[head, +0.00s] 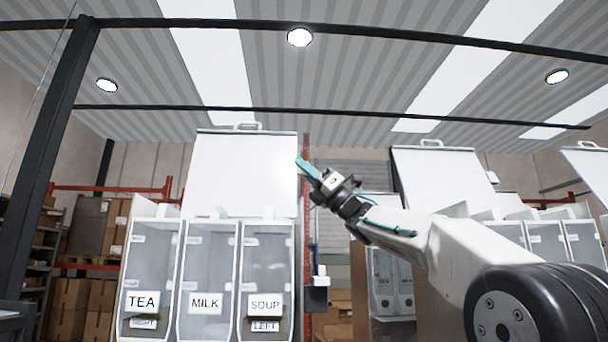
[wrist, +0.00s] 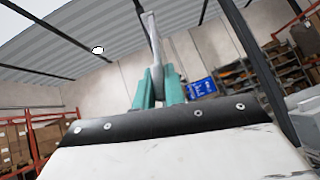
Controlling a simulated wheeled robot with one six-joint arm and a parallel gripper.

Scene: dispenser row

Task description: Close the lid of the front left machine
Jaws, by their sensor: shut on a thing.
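The left machine (head: 209,277) has clear-fronted bins marked TEA, MILK and SOUP, with a small LEFT plate under SOUP. Its white lid (head: 243,172) stands open and upright behind the bins, with a handle (head: 247,126) on its top edge. My gripper (head: 304,165) reaches from the right to the lid's right side edge, below the top corner. In the wrist view its teal fingers (wrist: 158,88) are shut on a thin, pale panel (wrist: 152,45) seen edge-on, which fits the lid's edge. The exact contact is small in the head view.
A second machine (head: 540,235) stands at the right, its lid (head: 445,177) also raised. My arm crosses in front of it. A dark post (head: 55,150) rises at the left. Shelves with cartons (head: 75,300) stand behind. A gap lies between the machines.

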